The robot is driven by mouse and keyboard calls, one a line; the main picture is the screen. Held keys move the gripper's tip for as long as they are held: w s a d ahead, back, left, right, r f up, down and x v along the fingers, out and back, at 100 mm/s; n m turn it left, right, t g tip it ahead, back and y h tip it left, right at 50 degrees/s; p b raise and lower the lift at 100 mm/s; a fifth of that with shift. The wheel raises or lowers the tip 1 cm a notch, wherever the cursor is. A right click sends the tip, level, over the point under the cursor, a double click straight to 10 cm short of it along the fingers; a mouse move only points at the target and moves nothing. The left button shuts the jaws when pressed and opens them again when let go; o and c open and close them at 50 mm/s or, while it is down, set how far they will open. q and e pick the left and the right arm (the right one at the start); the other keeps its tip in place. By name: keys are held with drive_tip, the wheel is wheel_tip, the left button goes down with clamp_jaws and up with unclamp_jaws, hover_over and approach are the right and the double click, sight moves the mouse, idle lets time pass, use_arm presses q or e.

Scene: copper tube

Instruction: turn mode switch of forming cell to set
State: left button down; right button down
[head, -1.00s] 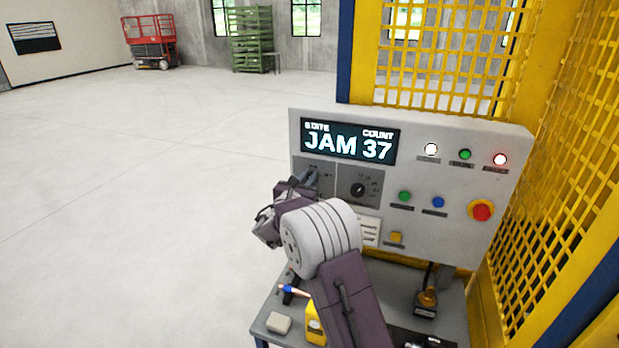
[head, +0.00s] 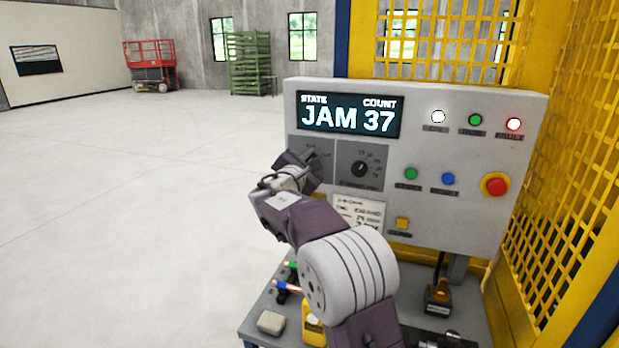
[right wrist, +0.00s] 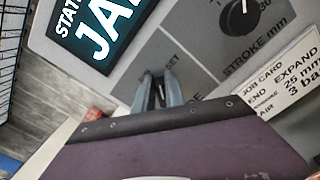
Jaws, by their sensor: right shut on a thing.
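The forming cell's control panel (head: 455,215) fills the right of the head view, its display (head: 350,117) reading STATE JAM, COUNT 37. My right gripper (head: 310,160) is at the mode switch plate, left of the stroke dial (head: 359,168). In the right wrist view its two grey fingers (right wrist: 158,90) are close together on the mode switch (right wrist: 153,98), a small dark part between them. The fingers mostly hide the switch, so I cannot tell its setting. My left gripper is not in view.
Green, blue and yellow buttons and a red emergency button (head: 495,185) sit right of the dial. A job card (head: 357,213) is below it. A small bench (head: 262,335) holds tools under the panel. Yellow mesh guarding (head: 570,150) stands at the right; open floor lies left.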

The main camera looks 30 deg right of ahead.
drive_tip(key=shift+s+d+f+m+b, duration=0.1)
drive_tip(key=shift+s+f+m+b, duration=0.1)
drive_tip(key=shift+m+b, duration=1.15)
drive_tip(key=shift+s+d+f+m+b, duration=0.1)
drive_tip(key=shift+f+m+b, duration=0.1)
drive_tip(key=shift+m+b, duration=1.1)
drive_tip(key=shift+n+b, duration=0.3)
drive_tip(key=shift+n, duration=0.05)
drive_tip(key=c, duration=1.4)
unclamp_jaws()
drive_tip(key=shift+w, duration=0.1)
drive_tip(key=b+v, duration=0.2)
drive_tip(key=v, duration=0.7)
drive_tip(key=shift+b, duration=0.3)
drive_tip(key=shift+f, duration=0.1)
